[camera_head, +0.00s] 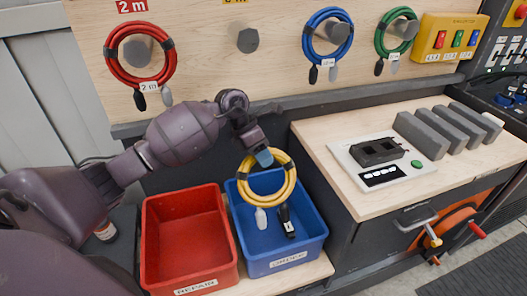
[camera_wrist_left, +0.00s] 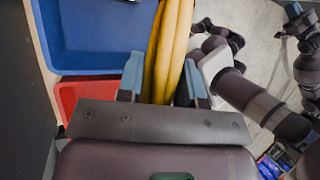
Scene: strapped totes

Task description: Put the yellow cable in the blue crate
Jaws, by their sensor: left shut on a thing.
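The yellow cable (camera_head: 288,180) is a coiled loop hanging from my left gripper (camera_head: 264,158) in the head view. The gripper is shut on the top of the coil. The cable's pale and black ends hang below it, over the blue crate. The blue crate (camera_head: 288,254) stands under the coil with its opening upward. In the left wrist view the yellow strands (camera_wrist_left: 168,50) pass between the two blue-grey fingertips, and the blue crate (camera_wrist_left: 95,35) lies at upper left.
A red crate (camera_head: 190,268) stands directly left of the blue one. A workbench (camera_head: 355,205) with a grey fixture and several grey blocks is at right. Behind, red, blue and green cables (camera_head: 140,84) hang on pegs; one peg (camera_head: 248,41) is bare.

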